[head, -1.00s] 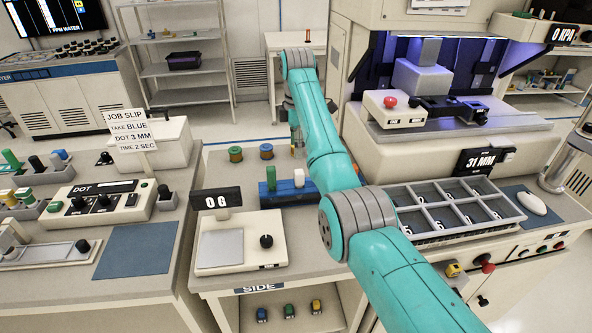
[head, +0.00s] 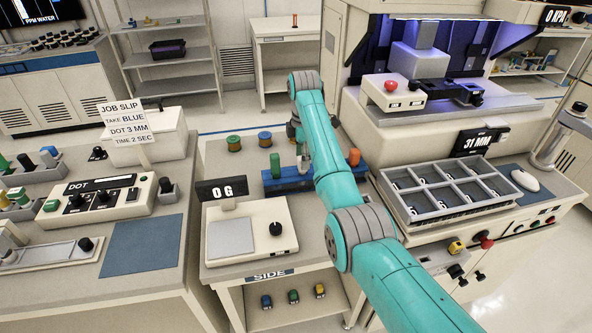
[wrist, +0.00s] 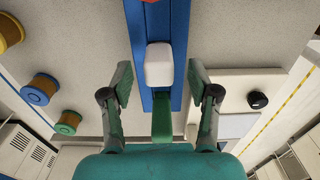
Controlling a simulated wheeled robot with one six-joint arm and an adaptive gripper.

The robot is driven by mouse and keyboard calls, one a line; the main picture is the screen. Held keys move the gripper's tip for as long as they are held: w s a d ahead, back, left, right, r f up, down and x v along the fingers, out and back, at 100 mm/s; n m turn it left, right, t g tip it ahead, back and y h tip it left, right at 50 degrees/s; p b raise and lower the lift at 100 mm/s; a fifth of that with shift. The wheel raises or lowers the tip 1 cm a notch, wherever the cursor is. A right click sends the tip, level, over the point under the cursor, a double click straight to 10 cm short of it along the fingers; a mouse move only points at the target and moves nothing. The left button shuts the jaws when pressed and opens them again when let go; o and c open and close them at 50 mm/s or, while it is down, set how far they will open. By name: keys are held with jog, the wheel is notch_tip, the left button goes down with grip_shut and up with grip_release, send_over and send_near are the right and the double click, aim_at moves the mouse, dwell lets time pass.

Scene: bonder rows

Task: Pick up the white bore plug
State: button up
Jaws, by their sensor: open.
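The white bore plug (wrist: 159,66) stands in a long blue rack (wrist: 152,18), between a green plug (wrist: 162,117) and an orange plug (wrist: 178,9) in the wrist view. My gripper (wrist: 160,86) is open and empty. Its two fingers are on either side of the rack, with gaps to the white plug.
A divided grey tray (head: 408,212) is to the right, beside my arm. A job slip (head: 124,122) stands on the left bench.

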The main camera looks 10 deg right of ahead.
jog(key=shift+d+f, duration=0.1)
jog(key=shift+f, duration=0.6)
grip_shut()
